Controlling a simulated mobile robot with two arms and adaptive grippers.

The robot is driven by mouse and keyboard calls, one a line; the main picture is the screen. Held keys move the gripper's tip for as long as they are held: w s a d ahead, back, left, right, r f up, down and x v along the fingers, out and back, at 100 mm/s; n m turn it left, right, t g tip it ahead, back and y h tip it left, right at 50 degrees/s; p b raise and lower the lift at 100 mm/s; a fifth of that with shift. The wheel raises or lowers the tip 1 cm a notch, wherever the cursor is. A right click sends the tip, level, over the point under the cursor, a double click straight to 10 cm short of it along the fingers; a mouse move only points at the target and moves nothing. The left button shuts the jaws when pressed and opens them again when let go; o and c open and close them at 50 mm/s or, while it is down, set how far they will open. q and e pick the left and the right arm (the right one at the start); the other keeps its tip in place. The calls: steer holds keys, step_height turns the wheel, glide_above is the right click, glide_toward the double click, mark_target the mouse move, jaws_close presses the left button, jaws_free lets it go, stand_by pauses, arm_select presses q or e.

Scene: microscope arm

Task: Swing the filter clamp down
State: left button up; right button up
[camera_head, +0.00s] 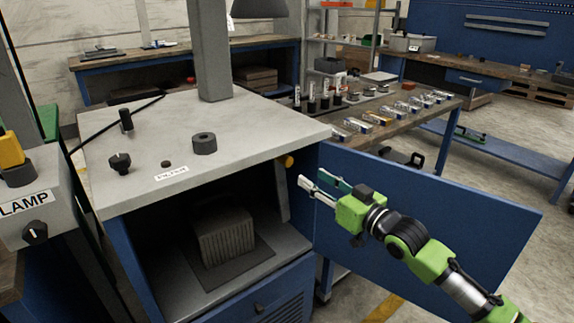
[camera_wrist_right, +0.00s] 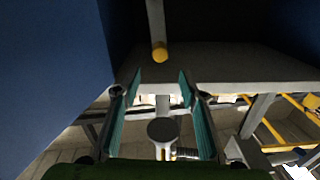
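The filter clamp appears to be a grey bar (camera_head: 284,195) with a yellow-orange knob (camera_head: 289,161) at its upper end. It stands nearly upright at the right side of the open blue cabinet, under the worktop edge. In the right wrist view the bar (camera_wrist_right: 155,20) ends in the yellow knob (camera_wrist_right: 160,52), ahead of the fingers and roughly midway between them. My right gripper (camera_head: 312,179) is open and empty, just right of the bar and apart from it. Its two fingers also show apart in the wrist view (camera_wrist_right: 158,85). My left gripper is out of view.
The blue cabinet door (camera_head: 450,215) stands open behind and below my right arm. A ribbed grey block (camera_head: 225,237) sits inside the cabinet. A lamp box (camera_head: 35,205) is at left.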

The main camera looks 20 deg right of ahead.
mark_target(290, 163)
steer(key=b+x, duration=0.1)
steer(key=x, duration=1)
steer(key=shift+w+a+f, duration=0.1)
steer(key=shift+w, duration=0.2)
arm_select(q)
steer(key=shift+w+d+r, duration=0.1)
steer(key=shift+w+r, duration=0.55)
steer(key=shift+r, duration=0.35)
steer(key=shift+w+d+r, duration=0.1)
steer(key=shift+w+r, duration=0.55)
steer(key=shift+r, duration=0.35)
arm_select(e)
steer(key=shift+x, duration=0.9)
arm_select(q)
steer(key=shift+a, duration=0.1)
arm_select(e)
jaws_close()
